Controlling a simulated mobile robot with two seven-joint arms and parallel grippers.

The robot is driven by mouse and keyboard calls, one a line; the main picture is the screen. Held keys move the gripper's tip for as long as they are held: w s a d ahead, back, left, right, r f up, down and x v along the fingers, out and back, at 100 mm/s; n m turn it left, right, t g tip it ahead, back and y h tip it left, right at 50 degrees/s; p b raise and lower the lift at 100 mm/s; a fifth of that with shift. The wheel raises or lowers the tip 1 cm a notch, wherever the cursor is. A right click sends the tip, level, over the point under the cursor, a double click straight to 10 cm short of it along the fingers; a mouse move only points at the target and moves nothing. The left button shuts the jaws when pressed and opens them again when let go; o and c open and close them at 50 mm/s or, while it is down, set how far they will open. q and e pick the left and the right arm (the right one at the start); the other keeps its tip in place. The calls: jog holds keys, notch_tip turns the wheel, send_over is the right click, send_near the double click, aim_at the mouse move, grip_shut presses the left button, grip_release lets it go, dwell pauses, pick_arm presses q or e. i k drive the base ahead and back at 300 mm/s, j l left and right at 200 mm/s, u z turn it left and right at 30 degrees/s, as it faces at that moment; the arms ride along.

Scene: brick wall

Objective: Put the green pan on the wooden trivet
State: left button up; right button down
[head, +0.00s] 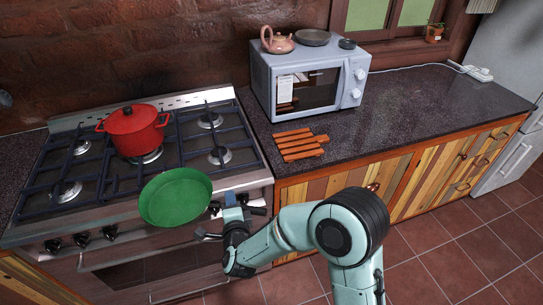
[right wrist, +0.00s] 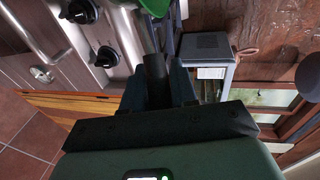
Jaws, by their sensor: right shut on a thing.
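The green pan (head: 175,197) is in the head view, over the front edge of the stove, with its handle to the right. My right gripper (head: 232,208) is shut on the pan's handle, which also shows as a dark bar in the right wrist view (right wrist: 154,75). Only a small green part of the pan shows at the top of the right wrist view. The wooden trivet (head: 299,144), made of reddish-brown slats, lies on the dark counter right of the stove, in front of the microwave. My left gripper is not in the head view.
A red pot (head: 134,131) with a lid stands on the stove (head: 200,137). The microwave (head: 308,82) stands behind the trivet, with a pink teapot (head: 277,40) and dark dishes on top. The counter (head: 420,105) to the right is mostly clear.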

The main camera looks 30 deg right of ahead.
aim_at(314, 154)
jog(key=l+z, duration=0.1)
jog(key=z, duration=0.35)
jog(key=l+z, duration=0.1)
jog(key=z, duration=0.35)
jog(key=l+z, duration=0.1)
jog(key=z, duration=0.8)
jog(key=i+l+z, duration=0.1)
jog(key=z, duration=0.35)
jog(key=i+l+z, duration=0.2)
jog(key=i, duration=0.3)
jog(key=i+u, duration=0.15)
jog(key=u, duration=0.25)
jog(key=i+l+u, duration=0.1)
jog(key=u, duration=0.3)
jog(key=i+l+u, duration=0.1)
jog(key=u, duration=0.3)
